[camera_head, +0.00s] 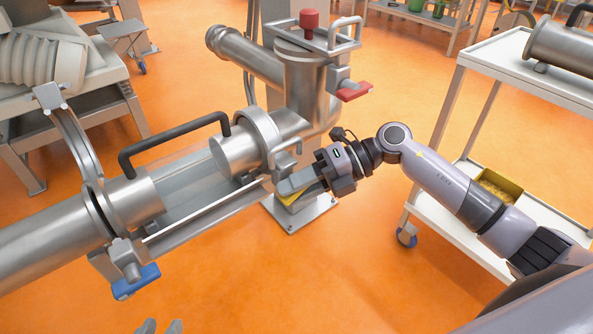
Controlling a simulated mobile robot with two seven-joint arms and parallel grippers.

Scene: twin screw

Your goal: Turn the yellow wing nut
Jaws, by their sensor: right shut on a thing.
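The yellow wing nut (291,199) is on the clamp at the right end of the steel trough, and only a sliver of it shows under my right gripper. My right gripper (284,188) is shut on the wing nut, with its arm coming in from the right. My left gripper (161,327) shows only its two grey fingertips at the bottom edge, apart with nothing between them. The rest of it is out of the frame.
A blue wing nut (136,281) hangs at the trough's left clamp, and a red handle (355,91) is on the upright steel housing (304,85). A black curved handle (172,138) rises over the trough. A white cart (463,232) holding a yellow bin (495,186) stands right.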

